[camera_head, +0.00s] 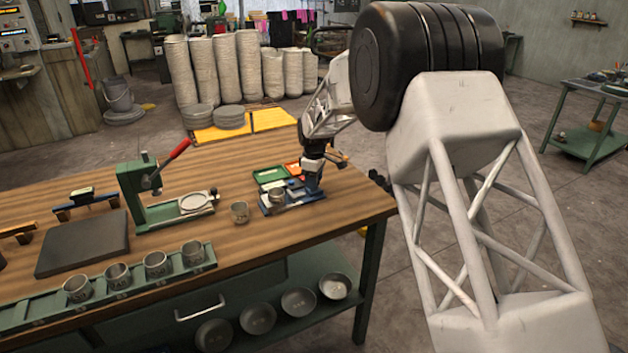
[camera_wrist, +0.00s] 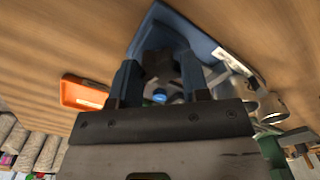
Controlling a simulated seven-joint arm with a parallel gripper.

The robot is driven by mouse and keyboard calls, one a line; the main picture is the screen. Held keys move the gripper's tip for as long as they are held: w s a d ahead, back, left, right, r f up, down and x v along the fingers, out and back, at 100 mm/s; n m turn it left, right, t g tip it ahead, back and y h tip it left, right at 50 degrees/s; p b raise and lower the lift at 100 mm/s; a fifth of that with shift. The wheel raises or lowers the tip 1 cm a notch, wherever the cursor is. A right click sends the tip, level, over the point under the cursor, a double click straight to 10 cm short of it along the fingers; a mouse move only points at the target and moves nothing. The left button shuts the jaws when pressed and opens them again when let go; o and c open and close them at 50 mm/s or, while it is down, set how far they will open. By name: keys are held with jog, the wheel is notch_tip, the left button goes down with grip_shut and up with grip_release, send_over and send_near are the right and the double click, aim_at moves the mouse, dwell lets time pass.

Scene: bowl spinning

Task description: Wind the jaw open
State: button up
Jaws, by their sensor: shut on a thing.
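A small blue vise (camera_head: 292,208) stands near the right end of the wooden bench, with a metal cup (camera_head: 277,196) at its jaw. My gripper (camera_head: 312,186) comes down from above at the vise's right end. In the wrist view the vise's blue base (camera_wrist: 148,22) lies beyond my fingers, and the cup (camera_wrist: 268,106) is to the right. My gripper (camera_wrist: 158,84) has its two fingers around the vise's crank (camera_wrist: 160,97), of which a small blue round part shows. The exact contact and the jaw gap are hidden.
A loose cup (camera_head: 239,212) stands left of the vise. A green press (camera_head: 150,195) with a red lever is farther left. Green (camera_head: 270,176) and orange (camera_head: 296,168) trays lie behind the vise. A rack (camera_head: 110,285) with several cups runs along the front. The bench's right corner is clear.

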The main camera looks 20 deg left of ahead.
jog(key=shift+r+n, duration=0.1)
jog(key=shift+n, duration=1)
jog(key=o, duration=0.9)
jog(key=shift+r, duration=3.85)
